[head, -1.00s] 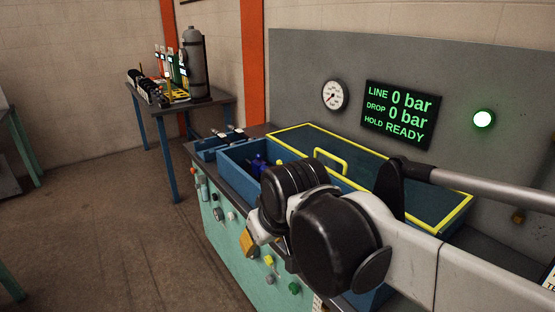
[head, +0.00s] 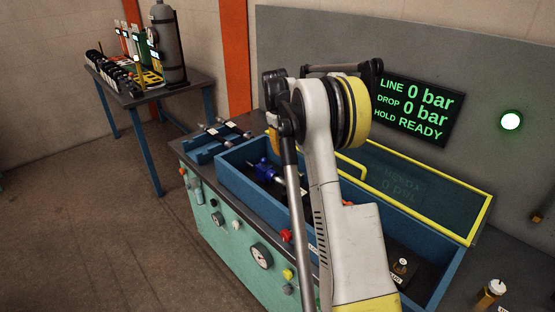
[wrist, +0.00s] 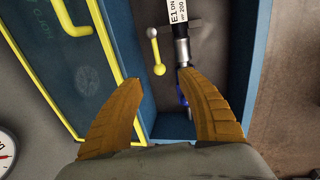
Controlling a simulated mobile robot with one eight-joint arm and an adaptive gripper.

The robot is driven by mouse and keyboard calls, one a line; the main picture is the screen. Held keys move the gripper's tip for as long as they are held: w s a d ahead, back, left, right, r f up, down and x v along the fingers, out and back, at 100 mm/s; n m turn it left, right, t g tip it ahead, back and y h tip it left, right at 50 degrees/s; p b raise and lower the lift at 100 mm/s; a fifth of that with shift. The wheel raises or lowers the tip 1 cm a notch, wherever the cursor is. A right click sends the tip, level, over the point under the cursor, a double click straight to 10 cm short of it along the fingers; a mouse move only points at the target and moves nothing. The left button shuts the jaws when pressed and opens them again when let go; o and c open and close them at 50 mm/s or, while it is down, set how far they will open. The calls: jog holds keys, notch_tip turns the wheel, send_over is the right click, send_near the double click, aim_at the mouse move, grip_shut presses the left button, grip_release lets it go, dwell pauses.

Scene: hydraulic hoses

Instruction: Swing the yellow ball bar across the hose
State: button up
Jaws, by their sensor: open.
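In the wrist view the yellow ball bar (wrist: 156,52) lies left of the hose, roughly parallel to it and apart from it. In the head view my arm hides the bar; a blue fitting (head: 265,170) shows in the trough.
The blue trough (head: 232,179) has a yellow-edged clear lid (head: 440,212) raised behind it, with a yellow handle. The panel display (head: 412,110) reads 0 bar and READY beside a green-rimmed lamp (head: 510,121). A side table (head: 140,98) stands at the left.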

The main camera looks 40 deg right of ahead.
jog(key=d+f+b, duration=0.1)
jog(key=f, duration=0.2)
jog(key=f+b, duration=0.1)
jog(key=f, duration=0.3)
jog(key=d+f+b, duration=0.1)
jog(key=f, duration=0.3)
jog(key=shift+w+d, duration=0.1)
jog(key=shift+d, duration=0.2)
jog(key=shift+r, duration=0.1)
grip_shut()
